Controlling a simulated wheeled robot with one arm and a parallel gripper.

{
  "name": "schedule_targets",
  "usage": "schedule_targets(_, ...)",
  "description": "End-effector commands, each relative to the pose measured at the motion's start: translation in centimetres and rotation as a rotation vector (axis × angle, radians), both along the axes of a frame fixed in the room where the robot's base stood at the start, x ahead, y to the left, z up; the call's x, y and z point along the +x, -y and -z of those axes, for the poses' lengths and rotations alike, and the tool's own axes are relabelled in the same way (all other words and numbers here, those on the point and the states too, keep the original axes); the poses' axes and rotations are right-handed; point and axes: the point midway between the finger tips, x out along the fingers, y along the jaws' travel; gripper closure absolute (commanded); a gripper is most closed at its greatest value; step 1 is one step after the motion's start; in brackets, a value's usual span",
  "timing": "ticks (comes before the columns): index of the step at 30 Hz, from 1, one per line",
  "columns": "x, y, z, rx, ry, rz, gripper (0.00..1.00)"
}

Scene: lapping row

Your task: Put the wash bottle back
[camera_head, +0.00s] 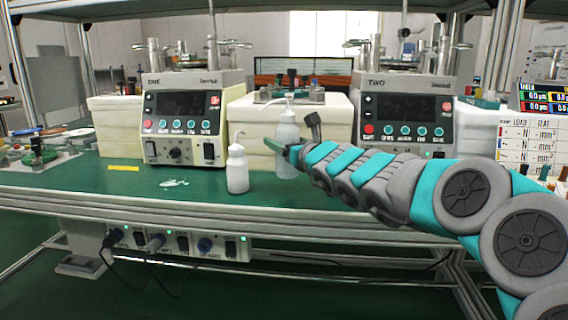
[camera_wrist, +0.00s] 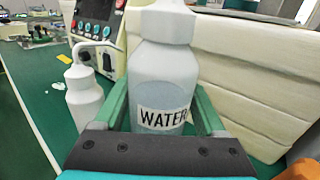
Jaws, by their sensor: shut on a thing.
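A white wash bottle labelled WATER (camera_wrist: 163,80) fills the middle of the wrist view, upright between the green fingers of my gripper (camera_wrist: 165,115). My gripper is shut on it. In the head view this bottle (camera_head: 287,160) stands behind my gripper (camera_head: 290,150), partly hidden by the fingers, in front of a cream block. I cannot tell whether its base touches the bench. A second, smaller white wash bottle (camera_head: 237,170) with a bent spout stands upright on the green bench to the left; it also shows at the left of the wrist view (camera_wrist: 83,95).
The green bench (camera_head: 100,185) has a white spill (camera_head: 174,183) and a yellow strip (camera_head: 123,168) left of the bottles. Machine ONE (camera_head: 183,125) and machine TWO (camera_head: 402,108) stand behind, with cream blocks (camera_head: 262,125) between them. The front of the bench at left is mostly clear.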

Motion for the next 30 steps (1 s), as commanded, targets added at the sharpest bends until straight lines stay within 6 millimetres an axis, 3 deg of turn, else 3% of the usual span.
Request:
schedule_targets(3,0.2,0.3,2.0,-0.003,-0.006,0.007,1.0)
schedule_targets(8,0.1,0.2,3.7,0.0,-0.002,0.004,1.0)
schedule_targets(22,0.1,0.2,4.1,0.001,0.0,0.003,1.0)
schedule_targets(23,0.1,0.2,4.1,0.001,0.0,0.004,0.25)
schedule_targets(30,0.1,0.2,4.0,0.001,-0.001,0.003,0.0)
